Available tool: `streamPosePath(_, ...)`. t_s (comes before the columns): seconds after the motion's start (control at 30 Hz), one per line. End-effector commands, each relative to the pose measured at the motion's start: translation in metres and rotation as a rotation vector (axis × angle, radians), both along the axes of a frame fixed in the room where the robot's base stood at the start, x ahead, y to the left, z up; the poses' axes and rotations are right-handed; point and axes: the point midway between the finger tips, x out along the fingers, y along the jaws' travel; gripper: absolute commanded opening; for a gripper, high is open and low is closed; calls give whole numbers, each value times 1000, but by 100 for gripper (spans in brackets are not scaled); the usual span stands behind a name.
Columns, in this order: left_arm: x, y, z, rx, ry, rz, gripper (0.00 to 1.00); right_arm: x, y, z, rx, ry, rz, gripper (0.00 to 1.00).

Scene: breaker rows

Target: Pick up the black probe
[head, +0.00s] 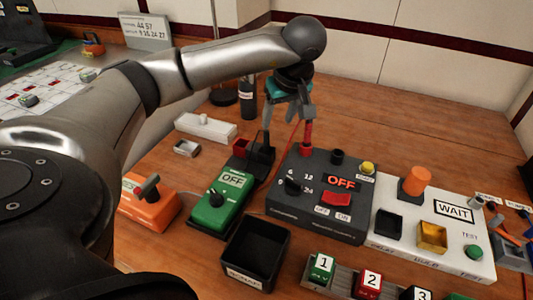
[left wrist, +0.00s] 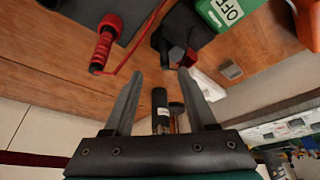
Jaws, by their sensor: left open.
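The black probe (left wrist: 176,52) shows in the left wrist view as a short dark rod at a black holder (left wrist: 191,29), just beyond the fingertips. In the head view the black holder (head: 262,158) stands behind the green box, and the probe is hard to tell from the finger in front. My left gripper (head: 288,130) is open and empty, pointing down above the holder area; it also shows in the left wrist view (left wrist: 161,74). I see no contact with the probe. My right gripper is out of view.
The red probe (head: 307,138) stands upright close by, with a red lead. Near it are the dark meter box (head: 318,225), the green OFF box (head: 222,205) and a labelled black cylinder (head: 247,97). An empty black bin (head: 256,254) sits in front.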

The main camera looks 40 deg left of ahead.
Motion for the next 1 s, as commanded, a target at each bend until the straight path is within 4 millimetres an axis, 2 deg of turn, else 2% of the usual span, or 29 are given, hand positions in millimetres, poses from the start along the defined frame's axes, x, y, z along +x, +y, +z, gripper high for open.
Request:
streamPosePath(0.1, 2, 6, -19, 0, 3, 1, 57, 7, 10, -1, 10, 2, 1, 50)
streamPosePath(0.4, 9, 19, -51, 0, 1, 0, 57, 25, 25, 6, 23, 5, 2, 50)
streamPosePath(0.73, 11, 25, -62, 1, 1, -1, 57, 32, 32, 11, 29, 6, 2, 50)
streamPosePath(1.0, 12, 43, -82, 1, 1, 2, 57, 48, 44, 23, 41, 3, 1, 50)
